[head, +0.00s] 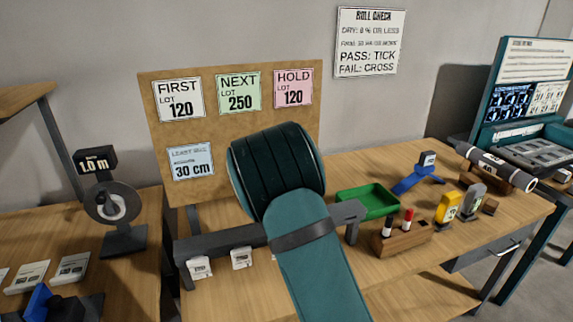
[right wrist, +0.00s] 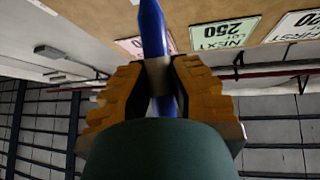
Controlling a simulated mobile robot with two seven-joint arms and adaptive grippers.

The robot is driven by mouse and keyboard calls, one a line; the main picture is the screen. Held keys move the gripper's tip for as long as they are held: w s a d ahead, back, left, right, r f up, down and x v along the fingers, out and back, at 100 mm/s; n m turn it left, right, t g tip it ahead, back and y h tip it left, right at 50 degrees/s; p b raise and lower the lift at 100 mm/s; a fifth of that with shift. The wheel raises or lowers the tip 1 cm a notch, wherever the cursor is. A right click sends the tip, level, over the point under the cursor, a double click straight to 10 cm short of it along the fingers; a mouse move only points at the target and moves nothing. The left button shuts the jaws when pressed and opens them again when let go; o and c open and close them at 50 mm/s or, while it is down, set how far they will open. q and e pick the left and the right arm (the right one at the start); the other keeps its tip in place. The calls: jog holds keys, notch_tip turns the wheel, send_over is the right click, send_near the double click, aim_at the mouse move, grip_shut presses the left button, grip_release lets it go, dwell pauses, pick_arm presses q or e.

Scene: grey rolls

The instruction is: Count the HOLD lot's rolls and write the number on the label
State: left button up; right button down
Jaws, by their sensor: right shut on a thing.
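My right gripper (right wrist: 158,75) is shut on a blue pen-like thing (right wrist: 152,30) with a grey band, in the right wrist view. In the head view my arm hides that gripper. A pink HOLD card (head: 293,88) reads lot 120 on the brown board; part of it shows in the right wrist view (right wrist: 130,45). Small white cards (head: 200,267) (head: 242,258) sit low by the grey rail; their print is too small to read. No group of HOLD rolls can be made out. My left gripper is not in view.
A dark reel stand (head: 124,240) is at the left.

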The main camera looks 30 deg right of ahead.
jog(key=w+f+b, duration=0.2)
jog(key=w, duration=0.1)
jog(key=shift+w+d+f, duration=0.1)
jog(key=shift+d+f, duration=0.15)
jog(key=shift+d, duration=0.15)
notch_tip(320, 180, up, 3)
jog(key=shift+r+p, duration=0.1)
jog(key=shift+p, duration=0.5)
jog(key=shift+r+p, duration=0.35)
jog(key=shift+r, duration=0.45)
jog(key=shift+s+a+b, duration=0.1)
jog(key=shift+s+b, duration=0.25)
jog(key=shift+b, duration=0.05)
jog(key=shift+w, duration=0.1)
jog(key=shift+w+b, duration=0.2)
jog(key=shift+b, duration=0.2)
